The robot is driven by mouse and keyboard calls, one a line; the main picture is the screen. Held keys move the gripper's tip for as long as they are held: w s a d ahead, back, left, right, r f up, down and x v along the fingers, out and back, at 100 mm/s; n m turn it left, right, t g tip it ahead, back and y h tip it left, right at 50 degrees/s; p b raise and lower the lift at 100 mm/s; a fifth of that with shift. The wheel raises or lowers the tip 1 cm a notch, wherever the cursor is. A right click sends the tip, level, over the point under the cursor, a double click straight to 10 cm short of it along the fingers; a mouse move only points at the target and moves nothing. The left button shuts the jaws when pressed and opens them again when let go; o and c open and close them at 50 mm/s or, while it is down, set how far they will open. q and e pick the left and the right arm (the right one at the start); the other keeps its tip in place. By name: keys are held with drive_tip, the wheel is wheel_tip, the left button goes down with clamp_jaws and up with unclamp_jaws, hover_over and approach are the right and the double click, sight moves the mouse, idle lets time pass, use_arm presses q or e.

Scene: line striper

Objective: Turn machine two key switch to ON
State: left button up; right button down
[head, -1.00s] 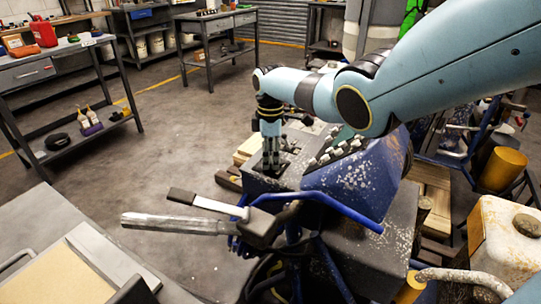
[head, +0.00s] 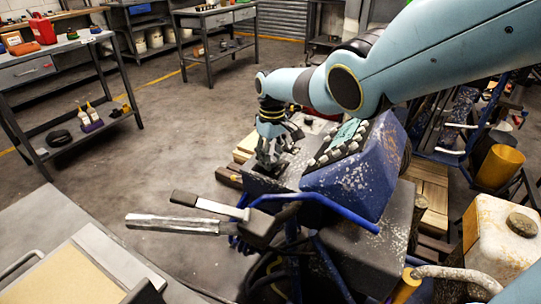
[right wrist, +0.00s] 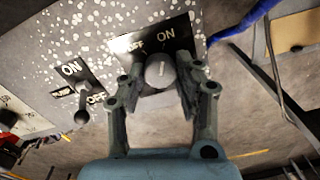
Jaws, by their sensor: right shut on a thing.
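A rounded grey switch knob (right wrist: 159,72) sits on a black plate (right wrist: 122,43) marked OFF and ON in the right wrist view. My right gripper (right wrist: 157,82) has one finger on each side of the knob and is shut on it. The ON label is above and to the right of the knob; the OFF label is partly covered. Which way the knob points is hard to tell. In the head view my right gripper (head: 274,156) reaches down onto the grey top of the blue line striper (head: 365,185), hiding the switch. My left gripper is not in view.
A lever switch (right wrist: 82,115) on an ON, PUMP and OFF plate stands left of my gripper in the wrist view. The blue console and handle bar (head: 318,204) rise close to my gripper. Open floor (head: 160,120) lies to the left.

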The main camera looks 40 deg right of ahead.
sight(272, 158)
drive_tip(key=shift+m, duration=0.6)
drive_tip(key=c, duration=0.9)
unclamp_jaws()
drive_tip(key=shift+c, duration=0.2)
wheel_tip(272, 158, up, 12)
drive_tip(key=shift+d, duration=0.2)
